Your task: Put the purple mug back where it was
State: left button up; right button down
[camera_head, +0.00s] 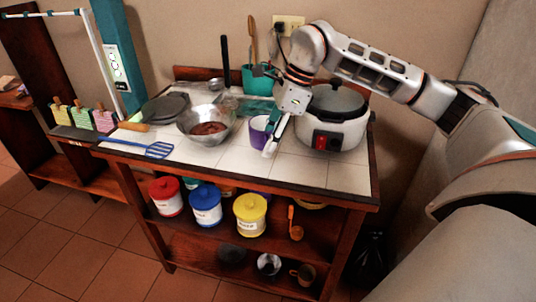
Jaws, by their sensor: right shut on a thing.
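The purple mug (258,131) is on or just above the white tiled counter (301,167), between the metal bowl and the rice cooker. My right gripper (272,140) points down at the mug's right side and is shut on it. Its fingers hide part of the mug's right side. I cannot tell whether the mug's base touches the tiles. My left gripper is not in view.
The metal bowl (217,117) with brown contents stands left of the mug, and the rice cooker (340,130) stands close on the right. A blue spatula (157,150) lies at the front left. The front right counter is clear. Lidded canisters (250,214) stand on the shelf below.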

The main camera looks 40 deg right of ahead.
jog(key=shift+f, duration=2.05)
jog(key=shift+f, duration=0.1)
jog(key=c, duration=1.4)
grip_release()
jog(key=shift+f, duration=0.1)
jog(key=shift+c, duration=0.2)
